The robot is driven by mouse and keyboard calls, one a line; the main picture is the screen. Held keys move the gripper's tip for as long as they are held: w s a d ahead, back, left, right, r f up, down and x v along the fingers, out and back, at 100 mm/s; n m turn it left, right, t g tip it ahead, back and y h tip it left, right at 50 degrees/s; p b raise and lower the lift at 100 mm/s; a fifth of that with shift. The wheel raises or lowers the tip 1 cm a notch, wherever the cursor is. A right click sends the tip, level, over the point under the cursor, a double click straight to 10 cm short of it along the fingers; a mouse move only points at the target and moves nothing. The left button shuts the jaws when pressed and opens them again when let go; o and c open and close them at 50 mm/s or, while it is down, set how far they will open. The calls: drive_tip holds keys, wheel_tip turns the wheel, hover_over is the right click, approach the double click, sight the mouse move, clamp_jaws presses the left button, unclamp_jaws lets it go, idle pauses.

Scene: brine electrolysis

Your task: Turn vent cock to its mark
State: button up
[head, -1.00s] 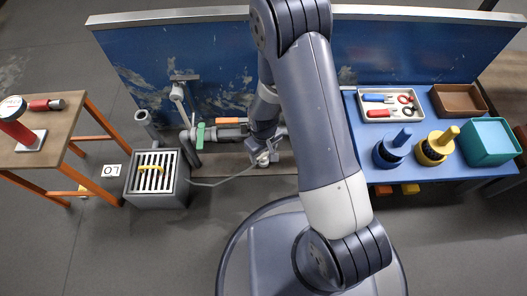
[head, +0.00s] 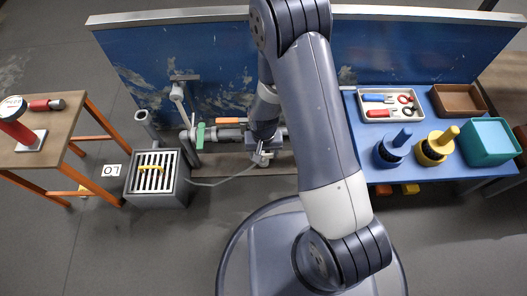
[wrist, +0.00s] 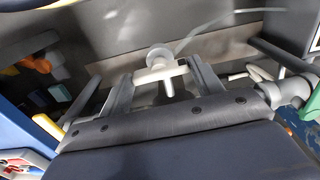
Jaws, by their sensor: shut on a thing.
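The vent cock shows in the wrist view as a pale fitting with a crossbar handle (wrist: 160,74) and a round end. My gripper (wrist: 161,71) has one finger on each side of the crossbar and is shut on it. In the head view my gripper (head: 262,157) is low in front of the blue panel, at the pipework, and it mostly hides the cock. I cannot make out the mark in either view.
A thin hose (head: 226,180) runs left to a grey grated box (head: 158,196). A green handle (head: 200,137) and an orange handle (head: 229,121) sit on the pipe left of my gripper. A blue bench (head: 424,183) with trays stands right, a wooden table (head: 62,122) left.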

sight(264, 155)
drive_tip(key=shift+m, duration=0.3)
drive_tip(key=o, duration=1)
drive_tip(key=shift+r, duration=0.1)
wheel_tip(264, 155, up, 11)
drive_tip(key=p, duration=0.4)
drive_tip(key=shift+f, duration=0.2)
wheel_tip(264, 155, down, 11)
drive_tip(key=b, duration=0.4)
